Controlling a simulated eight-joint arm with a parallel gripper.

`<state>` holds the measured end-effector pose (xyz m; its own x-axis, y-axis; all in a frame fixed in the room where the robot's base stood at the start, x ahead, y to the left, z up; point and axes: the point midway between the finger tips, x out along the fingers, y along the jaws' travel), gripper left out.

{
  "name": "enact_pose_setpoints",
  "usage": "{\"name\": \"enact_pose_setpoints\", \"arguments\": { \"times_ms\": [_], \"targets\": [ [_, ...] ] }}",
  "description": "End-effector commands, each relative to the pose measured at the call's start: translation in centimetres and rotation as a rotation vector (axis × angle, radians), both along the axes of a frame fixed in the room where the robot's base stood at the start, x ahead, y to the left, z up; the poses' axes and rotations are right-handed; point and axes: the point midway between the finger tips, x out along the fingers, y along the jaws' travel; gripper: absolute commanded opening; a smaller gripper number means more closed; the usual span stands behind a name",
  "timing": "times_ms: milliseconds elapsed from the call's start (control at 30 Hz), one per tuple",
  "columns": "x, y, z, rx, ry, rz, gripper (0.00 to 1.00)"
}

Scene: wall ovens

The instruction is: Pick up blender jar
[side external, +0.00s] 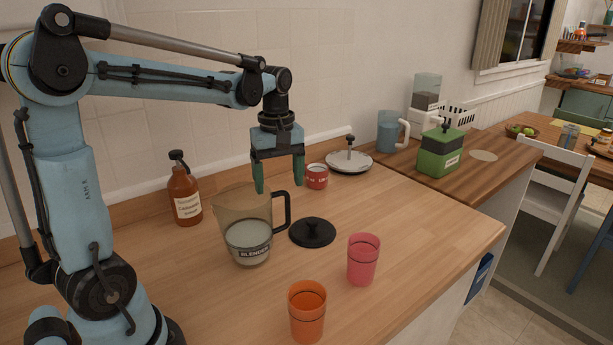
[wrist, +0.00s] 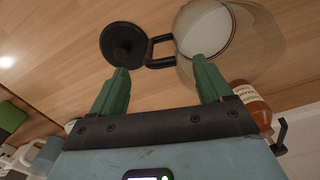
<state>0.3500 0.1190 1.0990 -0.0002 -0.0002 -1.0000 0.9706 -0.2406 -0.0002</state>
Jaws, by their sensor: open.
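The blender jar (side external: 247,238) is a smoky see-through jug with a dark handle and "BLENDER" lettering, upright on the wooden counter. Pale contents show inside it. In the wrist view the jar (wrist: 207,30) is at the top, right of centre, its handle pointing left. My gripper (side external: 279,188) is open and empty, its green fingers pointing down. In the side view the fingers overlap the jar's rim and handle area; exact depth is hard to tell. In the wrist view my gripper (wrist: 160,82) has one fingertip in front of the jar's edge and the handle lies between the fingertips.
A black lid (side external: 312,232) lies right of the jar. A brown bottle (side external: 185,195) stands behind left. A red mug (side external: 316,177) and a white lid (side external: 349,160) are behind. A pink cup (side external: 363,260) and an orange cup (side external: 307,312) stand in front. The counter's right front is clear.

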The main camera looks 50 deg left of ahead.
Motion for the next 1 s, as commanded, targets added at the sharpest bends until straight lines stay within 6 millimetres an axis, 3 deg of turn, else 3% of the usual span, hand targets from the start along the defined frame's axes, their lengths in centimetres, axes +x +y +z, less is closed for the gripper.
{"name": "enact_pose_setpoints", "arguments": {
  "times_ms": [400,767,1000],
  "targets": [
    [0.0,0.0,-4.4,0.0,0.0,-0.001,0.79],
    [0.0,0.0,-5.2,0.0,0.0,-0.001,0.79],
    [0.0,0.0,-5.2,0.0,0.0,-0.001,0.45]
  ]
}}
